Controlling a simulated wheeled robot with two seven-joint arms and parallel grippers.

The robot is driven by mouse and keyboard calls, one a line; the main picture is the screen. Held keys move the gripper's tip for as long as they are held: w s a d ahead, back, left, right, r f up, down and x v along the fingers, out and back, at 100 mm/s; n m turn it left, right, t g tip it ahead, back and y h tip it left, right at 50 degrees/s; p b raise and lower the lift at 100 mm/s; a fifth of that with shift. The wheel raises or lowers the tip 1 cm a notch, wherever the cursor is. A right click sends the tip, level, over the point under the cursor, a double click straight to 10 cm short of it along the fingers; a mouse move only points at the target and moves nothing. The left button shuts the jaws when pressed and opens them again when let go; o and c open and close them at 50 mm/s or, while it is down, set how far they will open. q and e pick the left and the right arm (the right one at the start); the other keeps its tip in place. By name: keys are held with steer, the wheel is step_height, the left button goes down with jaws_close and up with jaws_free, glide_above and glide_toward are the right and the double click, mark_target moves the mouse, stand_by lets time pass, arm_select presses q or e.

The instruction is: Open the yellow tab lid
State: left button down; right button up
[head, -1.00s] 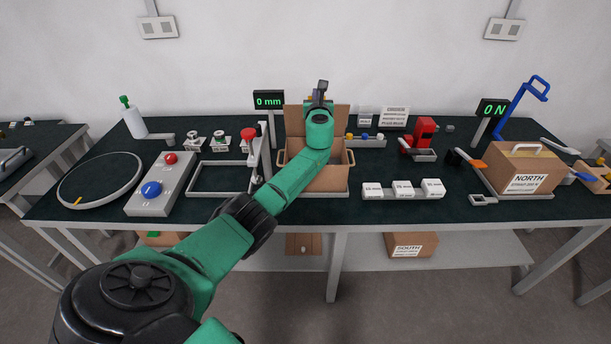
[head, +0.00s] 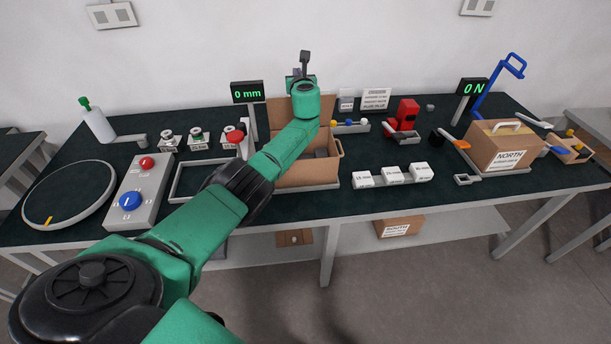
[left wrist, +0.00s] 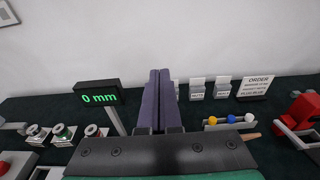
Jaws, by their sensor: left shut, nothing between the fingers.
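My left gripper (head: 304,58) is raised above the back of an open cardboard box (head: 307,182). In the left wrist view its two fingers (left wrist: 159,100) lie side by side, shut and empty. The box's rear panel (head: 277,115) stands upright behind my arm, which hides part of it. Dark contents show inside the box. I cannot make out a yellow tab on this box. A small yellow-orange tab (head: 47,221) shows on the rim of a dark round disc (head: 70,195) at the far left. My right gripper is not in view.
A "0 mm" display (head: 248,92) stands left of the box. A grey control box (head: 137,192) with red and blue buttons is further left. White blocks (head: 392,174), a red device (head: 405,115) and a closed NORTH carton (head: 505,147) are to the right.

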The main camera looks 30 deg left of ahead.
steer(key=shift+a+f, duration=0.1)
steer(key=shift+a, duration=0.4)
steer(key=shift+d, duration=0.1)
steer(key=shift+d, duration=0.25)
